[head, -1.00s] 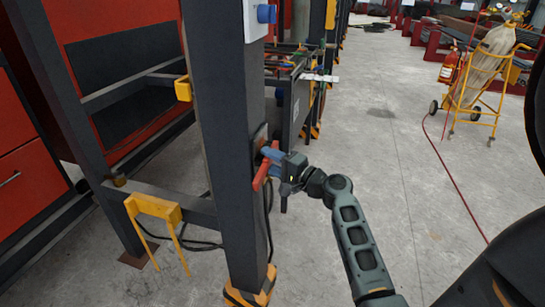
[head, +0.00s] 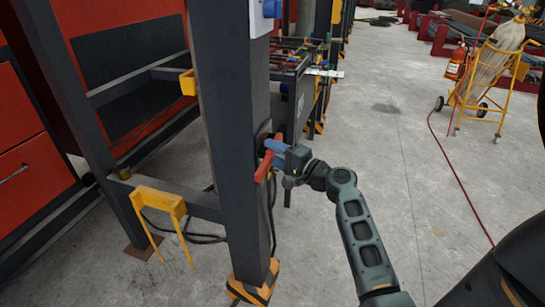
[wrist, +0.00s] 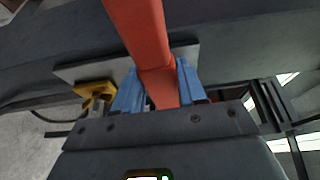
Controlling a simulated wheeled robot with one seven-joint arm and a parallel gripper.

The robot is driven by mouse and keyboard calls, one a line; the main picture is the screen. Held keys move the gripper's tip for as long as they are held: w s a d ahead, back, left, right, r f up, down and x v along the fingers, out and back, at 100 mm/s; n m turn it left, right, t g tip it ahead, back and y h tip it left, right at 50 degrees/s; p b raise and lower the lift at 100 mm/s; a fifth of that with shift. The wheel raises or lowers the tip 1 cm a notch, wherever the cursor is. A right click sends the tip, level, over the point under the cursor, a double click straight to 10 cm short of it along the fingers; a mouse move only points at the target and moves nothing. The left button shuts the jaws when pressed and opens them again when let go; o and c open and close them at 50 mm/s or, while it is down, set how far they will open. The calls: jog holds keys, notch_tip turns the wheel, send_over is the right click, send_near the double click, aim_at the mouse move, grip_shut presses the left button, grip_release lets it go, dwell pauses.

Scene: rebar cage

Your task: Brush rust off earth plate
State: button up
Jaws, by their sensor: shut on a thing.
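My gripper (head: 277,147) has blue fingers shut on a red-handled brush (head: 263,167) beside the dark steel post. In the wrist view the red brush handle (wrist: 150,45) runs up between the blue fingers (wrist: 155,88). A flat grey plate (wrist: 72,71), apparently the earth plate, lies behind the handle against the dark post. In the head view the plate (head: 264,133) is mostly hidden by the post edge and gripper. The bristles are not visible, so I cannot tell whether they touch the plate. Any rust is too small to make out.
The dark post (head: 238,130) stands on a black-and-yellow foot (head: 253,286). A yellow bracket (head: 158,201) stands left of it, with dark cables behind. A yellow fitting (wrist: 95,89) sits beside the plate.

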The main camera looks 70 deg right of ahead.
jog(key=shift+w+d+b, duration=0.15)
jog(key=shift+d+b, duration=0.45)
jog(key=shift+d, duration=1)
jog(key=shift+w+d+b, duration=0.15)
jog(key=shift+d+b, duration=0.4)
jog(key=shift+d, duration=1.05)
jog(key=shift+s+a+p, duration=0.15)
jog(key=shift+a+p, duration=0.15)
jog(key=shift+a, duration=1.75)
jog(key=shift+s+a+p, duration=0.15)
jog(key=shift+a+p, duration=0.1)
jog(key=shift+a, duration=1.75)
jog(key=s+b, duration=0.1)
jog(key=s, duration=0.5)
jog(key=shift+d, duration=0.3)
jog(key=shift+s, duration=0.1)
jog(key=s, duration=0.3)
jog(key=shift+d+b, duration=0.15)
jog(key=shift+b, duration=0.15)
jog(key=shift+w, duration=0.1)
